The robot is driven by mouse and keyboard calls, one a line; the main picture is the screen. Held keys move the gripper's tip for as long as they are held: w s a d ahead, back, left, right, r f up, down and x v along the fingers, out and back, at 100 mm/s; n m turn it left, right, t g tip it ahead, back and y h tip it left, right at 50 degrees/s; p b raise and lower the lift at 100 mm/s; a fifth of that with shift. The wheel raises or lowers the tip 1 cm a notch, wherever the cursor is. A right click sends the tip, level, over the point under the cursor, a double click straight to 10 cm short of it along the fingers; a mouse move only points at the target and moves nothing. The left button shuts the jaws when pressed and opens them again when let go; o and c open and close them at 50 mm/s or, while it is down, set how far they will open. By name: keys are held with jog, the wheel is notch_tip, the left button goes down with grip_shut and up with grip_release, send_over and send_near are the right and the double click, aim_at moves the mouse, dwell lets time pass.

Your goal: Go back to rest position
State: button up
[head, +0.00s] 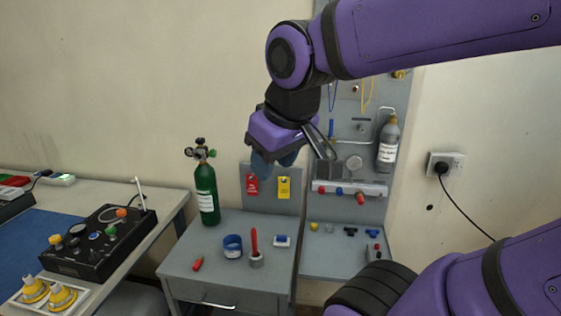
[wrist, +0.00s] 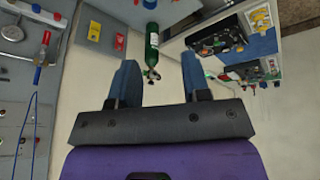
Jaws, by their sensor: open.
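My purple arm reaches in from the right in the head view. My gripper (head: 275,165) hangs in the air above the grey cabinet and in front of the wall. In the wrist view my gripper (wrist: 160,80) shows two blue fingers spread well apart, with nothing between them but the far background. The gripper is open and empty and touches nothing that I can see. Part of the pegboard and of the wall tags' panel is hidden behind the arm and gripper.
A green oxygen cylinder (head: 206,195) stands on the grey cabinet (head: 185,262) with a blue tape roll (head: 232,247) and a red marker. A desk with a black control box (head: 97,243) is at left. A tool board (head: 345,215) stands behind my arm.

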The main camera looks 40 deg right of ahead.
jog(key=shift+s+a+r+m+y, duration=0.15)
jog(key=shift+s+y, duration=0.05)
jog(key=shift+s, duration=0.35)
jog(key=shift+s+a+r+m+y, duration=0.1)
jog(key=shift+s+m+y, duration=0.1)
jog(key=shift+s, duration=0.35)
